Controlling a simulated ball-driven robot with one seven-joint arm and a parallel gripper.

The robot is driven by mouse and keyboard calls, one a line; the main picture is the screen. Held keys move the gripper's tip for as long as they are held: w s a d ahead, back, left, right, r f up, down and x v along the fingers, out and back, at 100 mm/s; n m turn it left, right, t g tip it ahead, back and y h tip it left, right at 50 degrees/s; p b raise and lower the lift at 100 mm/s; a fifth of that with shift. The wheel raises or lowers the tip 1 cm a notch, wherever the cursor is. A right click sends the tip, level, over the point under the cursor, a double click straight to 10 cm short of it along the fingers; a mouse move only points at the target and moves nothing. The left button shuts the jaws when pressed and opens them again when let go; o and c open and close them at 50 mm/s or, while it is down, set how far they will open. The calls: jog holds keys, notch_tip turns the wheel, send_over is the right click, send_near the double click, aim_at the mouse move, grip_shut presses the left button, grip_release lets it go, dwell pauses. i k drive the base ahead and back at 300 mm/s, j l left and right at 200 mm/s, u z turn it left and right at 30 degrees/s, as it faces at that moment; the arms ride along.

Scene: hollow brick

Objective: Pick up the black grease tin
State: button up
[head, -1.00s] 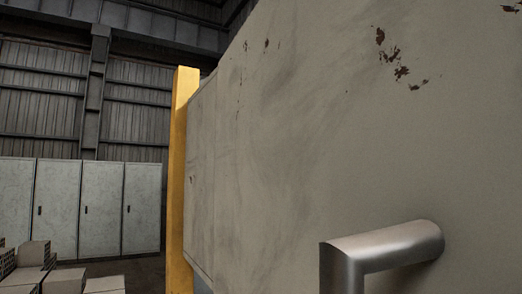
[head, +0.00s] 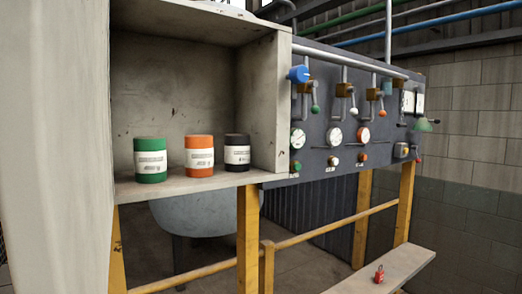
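The black grease tin (head: 237,153) stands upright on the floor of an open cabinet, with a white label on its front. It is the rightmost of three tins, close to the cabinet's right side wall. An orange tin (head: 199,156) stands to its left with a small gap, and a green tin (head: 150,160) stands further left. My gripper is not in view.
The cabinet (head: 183,90) is open at the front; a pale panel (head: 62,140) fills the left. A panel with valves and gauges (head: 345,110) adjoins at right. Yellow posts and rails (head: 247,235) stand below. A small red object (head: 379,274) sits on a low ledge (head: 395,270).

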aim_at(237, 146)
jog(key=i+l, duration=0.45)
jog(key=i, duration=0.15)
jog(key=i+l, duration=0.45)
jog(key=i, duration=0.1)
